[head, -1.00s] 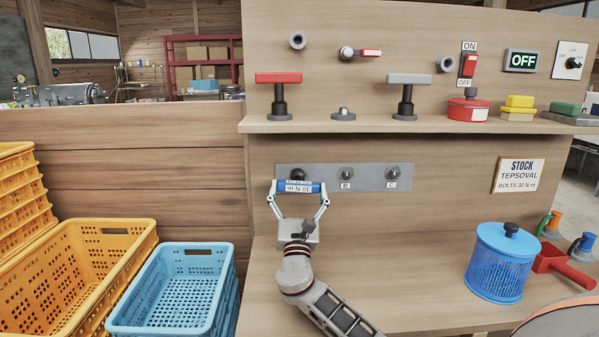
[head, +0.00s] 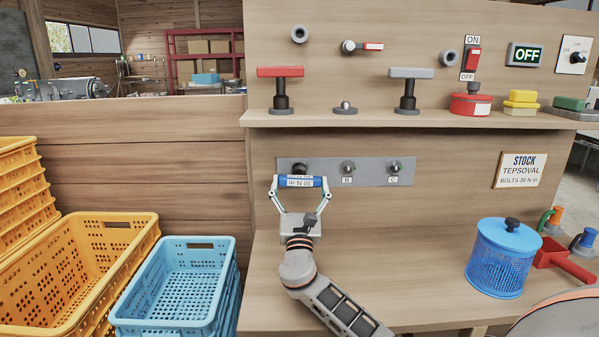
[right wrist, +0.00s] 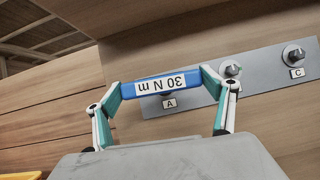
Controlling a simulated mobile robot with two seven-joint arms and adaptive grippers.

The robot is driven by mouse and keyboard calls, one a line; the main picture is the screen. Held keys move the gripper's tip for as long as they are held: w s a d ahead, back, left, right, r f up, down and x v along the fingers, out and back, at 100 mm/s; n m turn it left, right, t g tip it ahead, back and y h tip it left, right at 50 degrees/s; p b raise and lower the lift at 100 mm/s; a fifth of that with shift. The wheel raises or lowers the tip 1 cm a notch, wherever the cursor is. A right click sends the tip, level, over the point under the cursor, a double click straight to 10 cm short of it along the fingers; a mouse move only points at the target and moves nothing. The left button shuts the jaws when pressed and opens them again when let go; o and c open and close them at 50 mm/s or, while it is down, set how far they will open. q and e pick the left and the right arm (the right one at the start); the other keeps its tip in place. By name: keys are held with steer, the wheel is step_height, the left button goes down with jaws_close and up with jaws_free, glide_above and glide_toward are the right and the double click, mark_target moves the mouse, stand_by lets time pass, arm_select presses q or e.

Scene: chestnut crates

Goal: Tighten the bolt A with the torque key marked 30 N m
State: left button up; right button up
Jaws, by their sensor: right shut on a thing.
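The torque key (head: 301,182) is a blue bar with a white label, which reads 30 N m in the right wrist view (right wrist: 160,85). My right gripper (head: 300,184) is shut on it, one finger at each end, and holds it level in front of the grey bolt plate (head: 323,173). Bolt A's place is at the plate's left end, right behind the key; a dark round part (head: 299,168) shows just above the bar. I cannot tell whether the key sits on the bolt. The A label (right wrist: 169,104) shows below the bar. My left gripper is out of view.
Bolts B (head: 348,168) and C (head: 395,167) stand to the right. A shelf (head: 370,118) above bears red and grey T-handled tools. A sign (head: 520,171) reads bolts 30 N m. A blue basket (head: 500,262) stands right; crates (head: 150,300) stand left. The bench between is clear.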

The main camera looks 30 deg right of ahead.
steer(key=shift+a+r+m+g+h+b, duration=0.15)
steer(key=shift+m+g+h+b, duration=0.55)
steer(key=shift+m, duration=0.6)
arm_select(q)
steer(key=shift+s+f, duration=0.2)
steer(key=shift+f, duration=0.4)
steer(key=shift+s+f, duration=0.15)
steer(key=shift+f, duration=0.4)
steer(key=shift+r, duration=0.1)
arm_select(e)
steer(key=shift+a, duration=0.1)
steer(key=shift+s+a+r+p, duration=0.15)
steer(key=shift+s+a+p, duration=0.2)
steer(key=shift+s, duration=0.25)
steer(key=shift+s+a, duration=0.2)
steer(key=shift+s, duration=0.3)
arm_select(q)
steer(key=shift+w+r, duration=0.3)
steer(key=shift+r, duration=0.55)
arm_select(e)
steer(key=shift+s+a, duration=0.2)
steer(key=shift+s, duration=0.2)
arm_select(q)
steer(key=shift+p, duration=0.3)
arm_select(e)
steer(key=shift+s+a+f, duration=0.1)
steer(key=shift+f, duration=0.1)
